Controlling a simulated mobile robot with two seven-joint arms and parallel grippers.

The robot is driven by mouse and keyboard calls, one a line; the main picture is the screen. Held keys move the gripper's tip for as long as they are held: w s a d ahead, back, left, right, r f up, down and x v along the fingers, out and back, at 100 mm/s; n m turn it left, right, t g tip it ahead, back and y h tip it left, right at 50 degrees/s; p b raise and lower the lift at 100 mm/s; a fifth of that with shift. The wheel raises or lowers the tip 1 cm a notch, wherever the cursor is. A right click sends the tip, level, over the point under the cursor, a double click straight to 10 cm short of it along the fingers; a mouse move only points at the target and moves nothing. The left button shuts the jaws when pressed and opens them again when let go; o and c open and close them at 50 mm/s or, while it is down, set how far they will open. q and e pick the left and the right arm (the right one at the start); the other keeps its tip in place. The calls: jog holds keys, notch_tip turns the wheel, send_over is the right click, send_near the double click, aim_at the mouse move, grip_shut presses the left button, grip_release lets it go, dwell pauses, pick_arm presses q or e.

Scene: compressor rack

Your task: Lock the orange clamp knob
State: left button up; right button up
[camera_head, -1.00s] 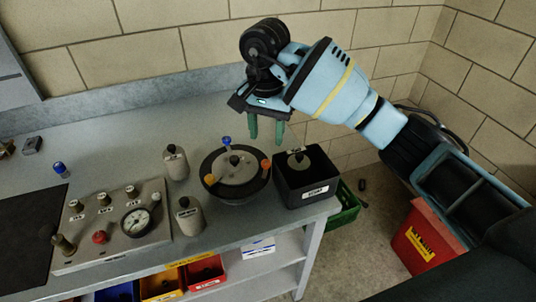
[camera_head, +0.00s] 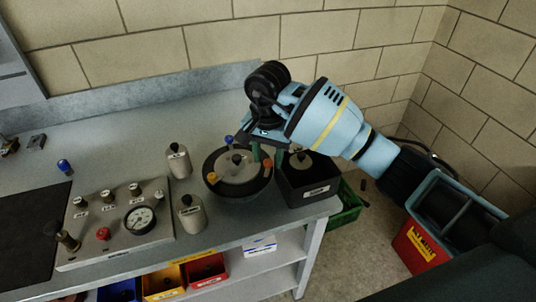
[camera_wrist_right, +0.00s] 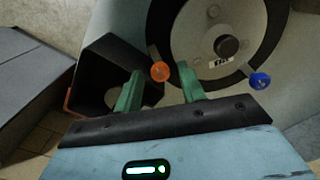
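A round black vessel with a pale lid (camera_head: 238,170) stands on the bench. Its orange clamp knob (camera_head: 268,163) is on the right side of the rim and also shows in the wrist view (camera_wrist_right: 160,72). A blue knob (camera_head: 229,140) sits at the rear of the rim; a second orange knob (camera_head: 212,178) is at the left. My right gripper (camera_head: 269,154) points down at the right orange knob. In the wrist view its green fingers (camera_wrist_right: 159,84) are apart, with the orange knob between their tips. I cannot tell whether they touch it. My left gripper is out of view.
A black open box (camera_head: 310,184) stands close to the vessel's right, near the bench edge. Two pale bottles (camera_head: 179,161) (camera_head: 191,214) stand to the left. A gauge panel (camera_head: 115,225) is farther left. The rear bench is clear.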

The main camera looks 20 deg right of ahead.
grip_shut()
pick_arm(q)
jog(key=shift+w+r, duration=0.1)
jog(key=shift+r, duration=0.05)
pick_arm(e)
jog(key=shift+r+m, duration=0.1)
jog(key=shift+m, duration=0.3)
jog(key=m+p, duration=0.1)
jog(key=m, duration=0.2)
jog(key=shift+m, duration=0.4)
jog(key=m+p, duration=0.1)
jog(key=m, duration=0.3)
jog(key=shift+r+m, duration=0.1)
jog(key=shift+m, duration=0.2)
jog(key=m+p, duration=0.1)
jog(key=m, duration=0.2)
jog(key=shift+m, duration=0.3)
jog(key=shift+m+p, duration=0.35)
jog(key=shift+m, duration=0.85)
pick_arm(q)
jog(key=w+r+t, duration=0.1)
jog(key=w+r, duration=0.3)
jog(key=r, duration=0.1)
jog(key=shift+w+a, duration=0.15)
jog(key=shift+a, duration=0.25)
pick_arm(e)
jog(key=shift+m, duration=1.3)
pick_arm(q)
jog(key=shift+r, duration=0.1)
